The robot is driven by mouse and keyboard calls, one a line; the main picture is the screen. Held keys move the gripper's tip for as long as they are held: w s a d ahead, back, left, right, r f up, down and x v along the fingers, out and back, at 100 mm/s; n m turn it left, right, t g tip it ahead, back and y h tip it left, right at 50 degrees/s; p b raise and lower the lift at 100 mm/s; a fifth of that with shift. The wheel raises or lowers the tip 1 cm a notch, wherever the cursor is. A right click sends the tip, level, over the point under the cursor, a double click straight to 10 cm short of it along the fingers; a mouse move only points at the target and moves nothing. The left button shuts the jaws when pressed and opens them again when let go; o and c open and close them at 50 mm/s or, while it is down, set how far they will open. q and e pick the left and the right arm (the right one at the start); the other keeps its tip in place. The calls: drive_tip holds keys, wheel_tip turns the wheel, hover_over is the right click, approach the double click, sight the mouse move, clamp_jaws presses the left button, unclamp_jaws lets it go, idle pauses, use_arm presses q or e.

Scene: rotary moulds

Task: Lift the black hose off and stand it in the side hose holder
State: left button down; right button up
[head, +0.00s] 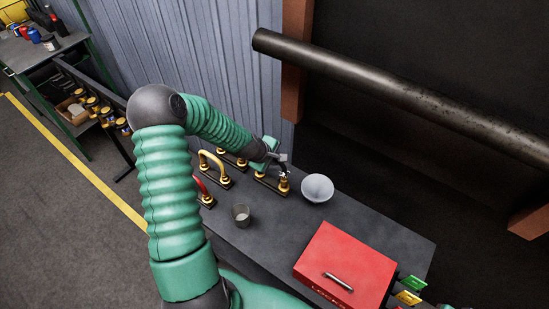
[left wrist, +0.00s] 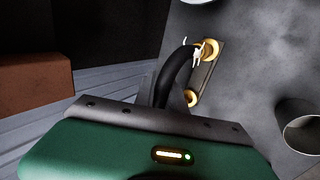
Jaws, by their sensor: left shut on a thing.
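My left gripper (head: 280,165) reaches over the dark table and is shut on the black hose (left wrist: 172,78). In the left wrist view the hose arches from behind my gripper's dark edge toward the upper brass socket (left wrist: 210,48) of a dark base plate. A small white piece (left wrist: 197,53) shows beside that end. The lower brass socket (left wrist: 192,98) shows its open top. I cannot tell whether the hose touches the sockets. The same plate's front socket shows in the head view (head: 284,185). I cannot tell which fixture is the side hose holder. My right gripper is out of view.
A yellow hose (head: 212,158) and a red hose (head: 202,186) stand on plates left of my gripper. A pale bowl (head: 317,187), a grey cup (head: 241,215) and a red box (head: 345,258) are on the table. A rack of brass fittings (head: 107,113) stands at the left.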

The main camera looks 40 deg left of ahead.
use_arm(q)
drive_tip(key=shift+a+f, duration=0.1)
drive_tip(key=shift+a, duration=0.05)
drive_tip(key=shift+a+f+b, duration=0.2)
drive_tip(key=shift+f+b, duration=0.15)
drive_tip(key=shift+f, duration=0.05)
drive_tip(key=c, duration=1.8)
unclamp_jaws()
drive_tip(key=shift+f, duration=0.1)
drive_tip(key=shift+c, duration=0.2)
drive_tip(key=o, duration=0.5)
drive_tip(key=shift+d, duration=0.2)
